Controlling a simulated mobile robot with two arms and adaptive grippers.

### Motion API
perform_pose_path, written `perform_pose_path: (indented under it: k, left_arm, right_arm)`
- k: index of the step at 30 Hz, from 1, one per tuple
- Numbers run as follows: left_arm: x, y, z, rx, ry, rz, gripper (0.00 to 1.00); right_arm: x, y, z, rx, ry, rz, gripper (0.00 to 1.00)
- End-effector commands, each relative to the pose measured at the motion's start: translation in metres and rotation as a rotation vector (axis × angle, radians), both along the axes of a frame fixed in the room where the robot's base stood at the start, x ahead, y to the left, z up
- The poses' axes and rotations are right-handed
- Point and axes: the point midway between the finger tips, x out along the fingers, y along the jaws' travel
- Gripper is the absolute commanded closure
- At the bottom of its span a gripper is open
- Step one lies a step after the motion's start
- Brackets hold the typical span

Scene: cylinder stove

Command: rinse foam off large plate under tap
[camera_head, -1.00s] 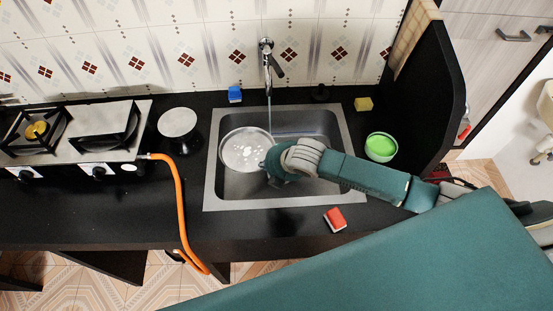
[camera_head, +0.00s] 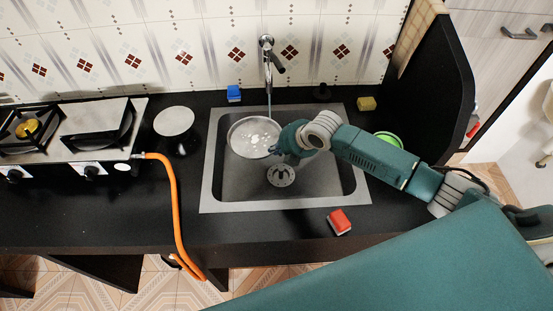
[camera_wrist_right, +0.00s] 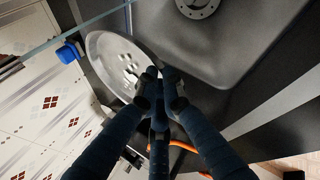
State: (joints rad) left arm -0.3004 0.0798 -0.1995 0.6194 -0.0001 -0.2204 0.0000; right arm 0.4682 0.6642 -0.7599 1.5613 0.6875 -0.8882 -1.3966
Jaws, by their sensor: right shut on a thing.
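The large plate (camera_head: 250,138) is round and grey, with white foam spots on its face. It is held over the left back part of the sink (camera_head: 235,190). My right gripper (camera_head: 277,147) is shut on its right edge. In the right wrist view the plate (camera_wrist_right: 108,57) sits at the fingertips of my right gripper (camera_wrist_right: 158,88), foam still on its face. The tap (camera_head: 266,60) is on, and a thin water stream comes down at the plate's back right. Whether it strikes the foam I cannot tell. My left gripper is not in view.
The sink drain (camera_head: 281,175) is uncovered. A blue sponge (camera_head: 234,93) and a yellow sponge (camera_head: 366,104) lie behind the sink, a red sponge (camera_head: 339,221) in front. A green bowl (camera_head: 389,138) is partly behind my right arm. The stove (camera_head: 75,135) and orange hose (camera_head: 178,215) are left.

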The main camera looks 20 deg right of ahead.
Motion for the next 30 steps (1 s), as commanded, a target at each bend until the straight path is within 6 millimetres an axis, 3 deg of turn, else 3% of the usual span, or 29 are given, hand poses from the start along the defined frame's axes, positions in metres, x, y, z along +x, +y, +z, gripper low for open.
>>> perform_pose_path:
  k: [11, 21, 30]
  left_arm:
    - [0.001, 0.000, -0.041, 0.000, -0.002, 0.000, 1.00]
    - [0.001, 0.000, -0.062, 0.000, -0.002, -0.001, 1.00]
    - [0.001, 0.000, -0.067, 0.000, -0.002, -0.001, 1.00]
  right_arm:
    - [0.037, -0.011, -0.010, 0.004, -0.005, 0.000, 1.00]
    - [0.064, -0.020, -0.015, 0.003, -0.002, 0.000, 1.00]
    - [0.073, -0.023, -0.014, 0.003, -0.002, 0.000, 1.00]
